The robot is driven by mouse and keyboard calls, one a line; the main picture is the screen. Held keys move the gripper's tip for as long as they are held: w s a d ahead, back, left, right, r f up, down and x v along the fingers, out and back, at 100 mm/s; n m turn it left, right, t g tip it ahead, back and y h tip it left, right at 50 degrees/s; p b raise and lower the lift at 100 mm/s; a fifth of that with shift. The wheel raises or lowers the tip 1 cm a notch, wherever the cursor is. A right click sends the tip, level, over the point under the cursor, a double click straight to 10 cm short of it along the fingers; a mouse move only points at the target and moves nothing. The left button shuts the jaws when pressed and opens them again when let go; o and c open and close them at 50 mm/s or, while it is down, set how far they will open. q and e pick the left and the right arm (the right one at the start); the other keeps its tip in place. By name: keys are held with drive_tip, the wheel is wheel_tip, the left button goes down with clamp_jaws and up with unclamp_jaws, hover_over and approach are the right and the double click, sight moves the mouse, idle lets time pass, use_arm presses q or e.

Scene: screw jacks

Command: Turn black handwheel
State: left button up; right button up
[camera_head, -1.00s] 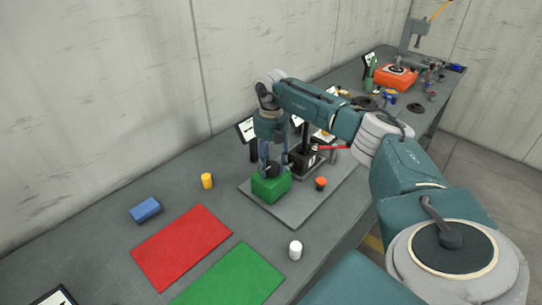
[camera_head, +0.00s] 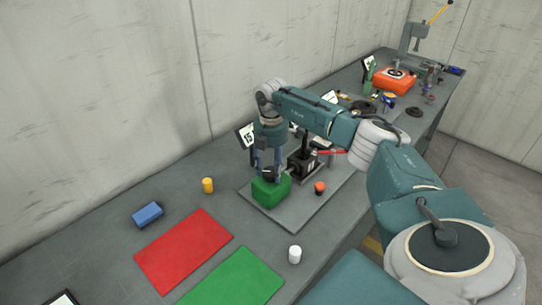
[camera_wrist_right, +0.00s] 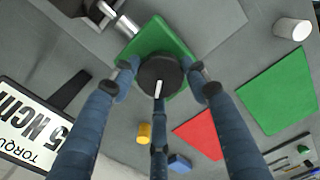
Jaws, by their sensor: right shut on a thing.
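The black handwheel (camera_wrist_right: 160,74) sits on top of a green block-like housing (camera_head: 270,191) on a grey plate. In the wrist view it is round and dark, with a light mark or peg on it. My right gripper (camera_head: 267,176) points down over it, its blue fingers around the handwheel's rim and shut on it. In the wrist view the right gripper (camera_wrist_right: 160,80) shows fingers on both sides and one below the wheel. In the head view the fingers hide part of the wheel. My left gripper is not in view.
A red mat (camera_head: 184,250) and green mat (camera_head: 234,279) lie left of the plate. A blue block (camera_head: 147,214), yellow cylinder (camera_head: 207,185), white cylinder (camera_head: 295,254) and an orange-topped piece (camera_head: 319,187) stand nearby. A dark jack with red handle (camera_head: 331,152) is close behind.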

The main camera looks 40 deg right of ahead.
sight(271, 172)
drive_tip(key=shift+m, duration=0.7)
drive_tip(key=o, duration=1.2)
drive_tip(key=shift+c, duration=0.2)
wheel_tip(271, 172, up, 12)
drive_tip(key=shift+a, duration=0.1)
